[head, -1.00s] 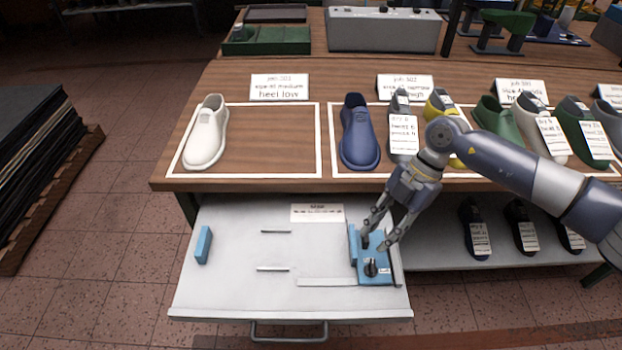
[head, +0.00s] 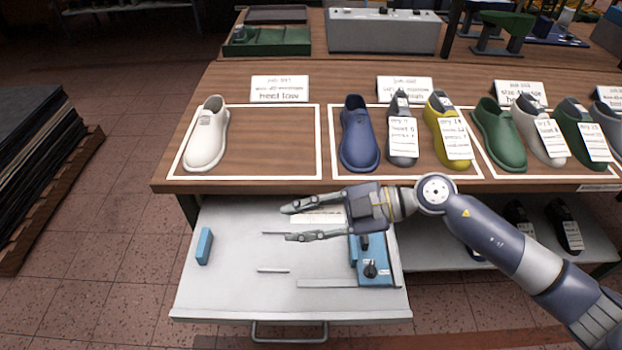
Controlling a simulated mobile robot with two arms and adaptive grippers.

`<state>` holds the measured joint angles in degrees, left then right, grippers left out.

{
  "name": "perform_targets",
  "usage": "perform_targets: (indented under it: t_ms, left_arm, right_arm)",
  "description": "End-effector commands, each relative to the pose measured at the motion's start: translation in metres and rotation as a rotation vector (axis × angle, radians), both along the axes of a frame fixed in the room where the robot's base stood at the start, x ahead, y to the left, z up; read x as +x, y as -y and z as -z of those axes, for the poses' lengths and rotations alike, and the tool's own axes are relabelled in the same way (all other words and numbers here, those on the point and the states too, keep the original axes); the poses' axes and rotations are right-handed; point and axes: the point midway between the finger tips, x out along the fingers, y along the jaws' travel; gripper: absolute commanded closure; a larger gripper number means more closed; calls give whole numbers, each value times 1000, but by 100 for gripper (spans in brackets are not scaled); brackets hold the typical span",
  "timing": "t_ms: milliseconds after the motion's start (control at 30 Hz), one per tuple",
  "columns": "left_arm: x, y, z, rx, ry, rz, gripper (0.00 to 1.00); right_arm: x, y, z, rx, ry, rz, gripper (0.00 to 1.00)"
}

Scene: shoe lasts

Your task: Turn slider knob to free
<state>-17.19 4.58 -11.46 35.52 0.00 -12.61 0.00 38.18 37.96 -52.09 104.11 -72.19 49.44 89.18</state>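The slider, a blue block (head: 378,268) with black knobs, sits at the right side of the open white drawer (head: 230,285). Its front black knob (head: 370,270) is in plain sight. A second dark knob (head: 364,241) behind it shows just below my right gripper. My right gripper (head: 287,224) is open and empty, its fingers pointing left above the drawer, apart from the front knob. The gripper partly covers the back of the blue slider and a white label in the drawer. My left gripper is not in view.
A small blue block (head: 204,246) stands at the drawer's left. Thin metal strips lie on the drawer floor. Several shoe lasts and cards stand on the wooden table (head: 260,150) behind. The drawer's left half is mostly clear.

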Motion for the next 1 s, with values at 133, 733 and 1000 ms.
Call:
perform_targets:
  t_ms: [133,733,1000]
  left_arm:
    - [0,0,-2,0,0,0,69]
    - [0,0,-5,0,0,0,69]
    - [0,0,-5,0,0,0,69]
  right_arm:
    - [0,-6,-24,129,-13,82,70]
    - [18,15,-85,433,-41,347,70]
    - [18,16,-85,436,-41,351,70]
